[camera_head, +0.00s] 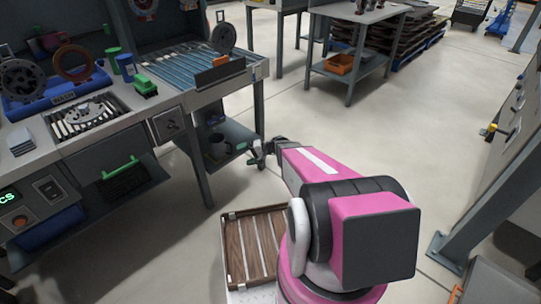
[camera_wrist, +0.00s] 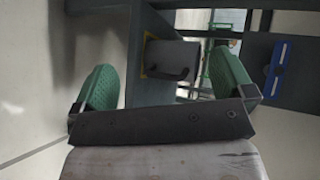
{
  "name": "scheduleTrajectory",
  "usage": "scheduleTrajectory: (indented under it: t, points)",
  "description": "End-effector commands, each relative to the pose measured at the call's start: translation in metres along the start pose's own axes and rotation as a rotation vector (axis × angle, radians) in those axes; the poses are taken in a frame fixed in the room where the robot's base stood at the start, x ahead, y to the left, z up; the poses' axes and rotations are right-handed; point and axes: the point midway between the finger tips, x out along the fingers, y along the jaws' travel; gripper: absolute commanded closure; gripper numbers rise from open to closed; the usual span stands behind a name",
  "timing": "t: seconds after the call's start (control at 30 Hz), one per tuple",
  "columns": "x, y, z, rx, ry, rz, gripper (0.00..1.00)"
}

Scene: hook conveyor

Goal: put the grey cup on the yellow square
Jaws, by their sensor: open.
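A dark grey cup (camera_head: 218,147) stands on the lower shelf of the left bench. My gripper (camera_head: 258,153) is open beside the bench's front leg, to the right of the cup and apart from it. In the wrist view my gripper's green pads (camera_wrist: 165,85) are spread wide with nothing held between them. Beyond them is a grey shape with a dark curved handle (camera_wrist: 172,58). A thin yellow edge (camera_wrist: 147,42) shows at its left. I cannot tell whether this shape is the cup, or whether the yellow belongs to the square. No yellow square is clear in the head view.
The bench leg (camera_head: 260,108) stands close to my gripper. The bench top holds a blue rack (camera_head: 58,103) and a green-topped block (camera_head: 145,86). A slatted wooden tray (camera_head: 238,248) is low in front. Open floor (camera_head: 370,130) lies to the right.

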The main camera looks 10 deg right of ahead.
Motion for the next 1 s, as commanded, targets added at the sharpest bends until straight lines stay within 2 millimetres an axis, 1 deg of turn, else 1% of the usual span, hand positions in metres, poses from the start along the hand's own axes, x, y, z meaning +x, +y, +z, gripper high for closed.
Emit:
scheduleTrajectory:
  t: [0.03,0.17,0.2,0.27,0.37,0.4,0.5,0.6,0.7,0.83,1.0]
  points:
    - [-0.007,-0.014,0.022,-0.012,-0.035,0.075,0.00]
    - [-0.027,-0.028,0.061,-0.037,-0.111,0.301,0.00]
    - [-0.035,-0.032,0.072,-0.046,-0.129,0.375,0.00]
    - [-0.048,-0.037,0.088,-0.061,-0.149,0.487,0.00]
    - [-0.075,-0.047,0.111,-0.086,-0.165,0.675,0.00]
    - [-0.087,-0.051,0.119,-0.098,-0.165,0.749,0.00]
    - [-0.115,-0.060,0.136,-0.125,-0.155,0.918,0.00]
    - [-0.140,-0.069,0.147,-0.150,-0.135,1.052,0.00]
    - [-0.157,-0.074,0.152,-0.166,-0.116,1.141,0.00]
    - [-0.166,-0.078,0.153,-0.178,-0.103,1.194,0.00]
    - [-0.167,-0.077,0.152,-0.178,-0.102,1.201,0.00]
